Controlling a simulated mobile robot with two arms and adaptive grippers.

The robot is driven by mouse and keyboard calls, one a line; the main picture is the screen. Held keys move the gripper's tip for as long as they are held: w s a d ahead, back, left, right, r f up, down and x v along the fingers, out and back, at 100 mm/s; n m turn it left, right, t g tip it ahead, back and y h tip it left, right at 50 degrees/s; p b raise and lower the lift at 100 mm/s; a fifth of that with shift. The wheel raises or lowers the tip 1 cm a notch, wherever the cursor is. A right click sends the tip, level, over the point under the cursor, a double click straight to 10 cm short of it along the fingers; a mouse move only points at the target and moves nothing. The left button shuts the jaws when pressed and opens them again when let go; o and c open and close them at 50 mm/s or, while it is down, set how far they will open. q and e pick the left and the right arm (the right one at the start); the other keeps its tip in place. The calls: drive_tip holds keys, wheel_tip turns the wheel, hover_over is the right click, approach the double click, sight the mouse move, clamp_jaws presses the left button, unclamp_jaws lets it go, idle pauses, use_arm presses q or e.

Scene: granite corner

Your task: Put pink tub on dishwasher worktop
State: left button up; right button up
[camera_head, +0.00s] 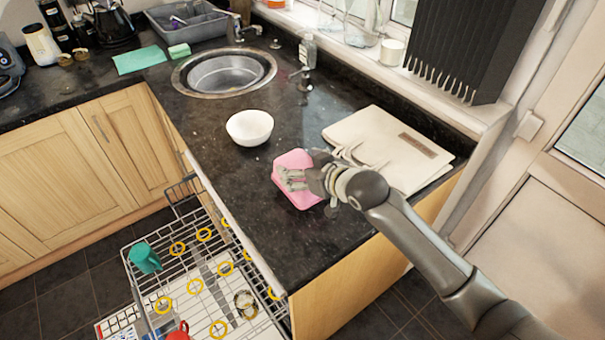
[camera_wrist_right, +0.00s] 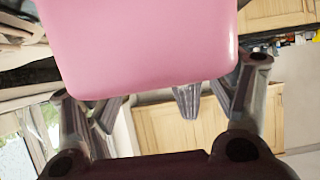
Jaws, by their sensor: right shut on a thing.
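The pink tub (camera_head: 297,196) is over the dark worktop (camera_head: 235,215) above the dishwasher, between a white bowl and a cream folder. I cannot tell whether it touches the worktop. My right gripper (camera_head: 292,180) is shut on the tub, its fingers covering part of it. In the right wrist view the tub (camera_wrist_right: 140,45) fills the upper middle, with the gripper fingers (camera_wrist_right: 165,95) on both sides. The open dishwasher's rack (camera_head: 215,270) is below the worktop edge. My left gripper is not in view.
The white bowl (camera_head: 250,127) stands behind the tub, near the round sink (camera_head: 225,72). The cream folder (camera_head: 385,148) lies to the right. A green cup (camera_head: 145,258) and a red item (camera_head: 178,331) are in the rack. Worktop in front of the tub is clear.

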drive_tip(key=shift+w+f, duration=0.4)
drive_tip(key=shift+f, duration=0.05)
wheel_tip(320, 180, down, 2)
drive_tip(key=shift+f+p, duration=0.15)
drive_tip(key=shift+p, duration=0.5)
drive_tip(key=shift+s+f, duration=0.1)
drive_tip(key=shift+f, duration=0.25)
drive_tip(key=shift+f, duration=0.15)
drive_tip(key=o, duration=1)
drive_tip(key=shift+r, duration=0.2)
drive_tip(key=b+v, duration=0.1)
drive_tip(key=v, duration=1.1)
